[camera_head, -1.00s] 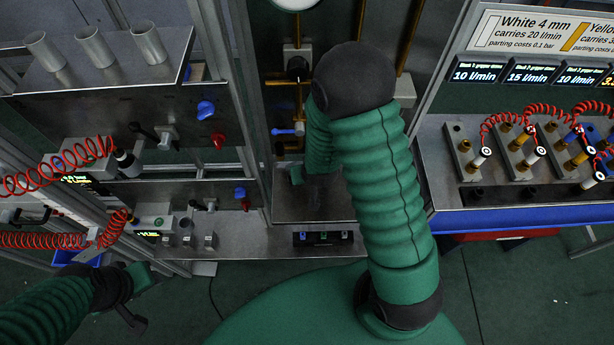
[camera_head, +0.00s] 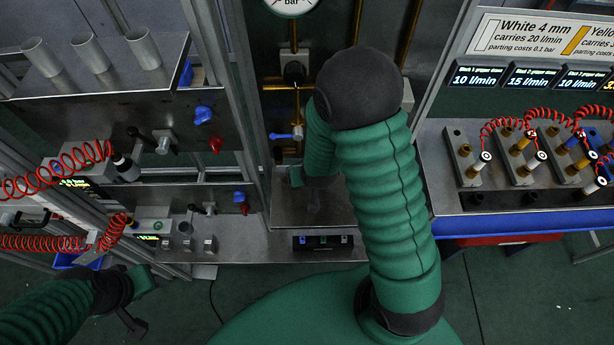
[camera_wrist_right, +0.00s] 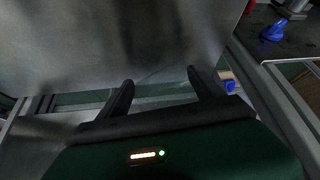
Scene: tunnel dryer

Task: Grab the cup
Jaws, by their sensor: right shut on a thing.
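My right gripper (camera_head: 305,180) is over the steel ledge below the brass pipes in the head view, mostly hidden by my own arm. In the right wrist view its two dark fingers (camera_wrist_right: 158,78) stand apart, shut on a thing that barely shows. A faint, see-through shape (camera_head: 314,200) just below the gripper in the head view may be a clear cup; its outline is too weak to be sure. Three grey metal cylinders (camera_head: 91,55), cup-like, stand on the upper left shelf, away from both grippers. My left gripper (camera_head: 140,302) is low at left, fingers apart and empty.
A blue-handled valve (camera_head: 284,136) is close to my right gripper. A steel panel (camera_head: 168,140) with blue and red knobs and red coiled hoses is at left. A bench (camera_head: 500,198) with several hose blocks is at right. A round gauge (camera_head: 293,5) is above.

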